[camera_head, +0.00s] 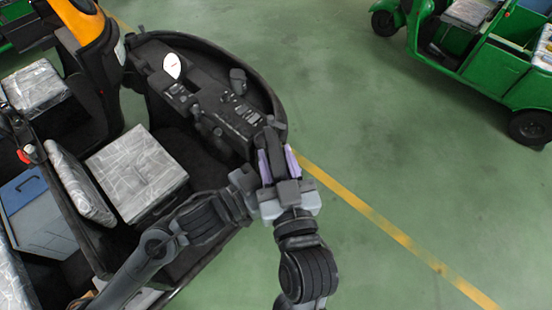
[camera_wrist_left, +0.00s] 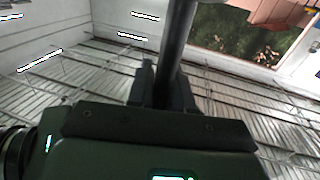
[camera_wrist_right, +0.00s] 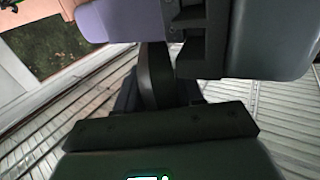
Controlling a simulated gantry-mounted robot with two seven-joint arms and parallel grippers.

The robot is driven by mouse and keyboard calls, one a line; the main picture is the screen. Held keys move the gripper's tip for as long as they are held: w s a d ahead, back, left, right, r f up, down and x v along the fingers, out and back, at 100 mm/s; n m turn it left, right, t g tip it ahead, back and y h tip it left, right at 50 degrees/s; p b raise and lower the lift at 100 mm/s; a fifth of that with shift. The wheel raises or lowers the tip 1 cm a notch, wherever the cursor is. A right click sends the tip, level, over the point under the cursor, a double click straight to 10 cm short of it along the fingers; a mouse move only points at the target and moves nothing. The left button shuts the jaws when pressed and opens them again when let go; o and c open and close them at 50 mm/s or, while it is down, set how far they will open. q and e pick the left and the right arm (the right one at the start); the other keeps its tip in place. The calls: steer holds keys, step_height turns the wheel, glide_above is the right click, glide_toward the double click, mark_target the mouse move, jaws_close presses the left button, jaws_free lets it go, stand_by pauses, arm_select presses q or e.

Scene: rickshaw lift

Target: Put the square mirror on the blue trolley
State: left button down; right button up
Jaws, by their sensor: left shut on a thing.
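I do not make out a square mirror in any view. My left gripper (camera_wrist_left: 165,90) is shut on a dark rod (camera_wrist_left: 178,40), which runs up out of the left wrist view. In the head view its end lies close beside my right gripper (camera_head: 277,178), right of the dashboard. In the right wrist view a dark, rounded piece (camera_wrist_right: 157,75) rises between the right fingers. I cannot tell whether they grip it. A blue box-like body with grey sides (camera_head: 25,190) stands at the left. I cannot tell whether it is the blue trolley.
A green rickshaw (camera_head: 490,75) stands at upper right. The green floor (camera_head: 400,180) between is clear, crossed by a yellow line.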

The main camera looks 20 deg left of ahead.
steer(key=shift+a, duration=0.1)
jaws_close()
arm_select(q)
steer(key=c, duration=1)
jaws_free()
steer(key=shift+o, duration=0.3)
